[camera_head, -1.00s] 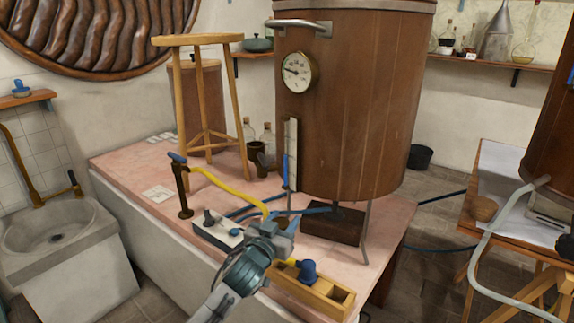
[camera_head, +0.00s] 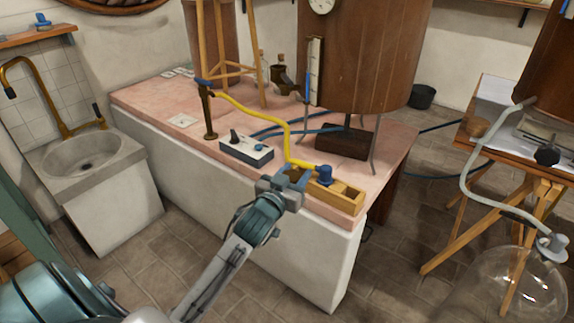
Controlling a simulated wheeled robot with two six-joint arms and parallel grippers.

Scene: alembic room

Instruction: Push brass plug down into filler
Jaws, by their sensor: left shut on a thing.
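My left gripper (camera_head: 290,181) is at the left end of a wooden box (camera_head: 352,205) on the front edge of the pink-topped bench. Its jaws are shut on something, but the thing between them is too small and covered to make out. I cannot pick out the brass plug or the filler for certain. A blue fitting (camera_head: 324,174) stands in the box, just right of the gripper, and the yellow hose (camera_head: 288,138) runs down close to it. My right gripper is not in view.
A hand pump (camera_head: 209,112) and a small control box (camera_head: 246,150) stand behind the gripper. The wooden vat (camera_head: 365,55) rises at the back. A sink (camera_head: 85,165) is at left. A glass vessel (camera_head: 510,285) and trestle table stand at right, with open floor between.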

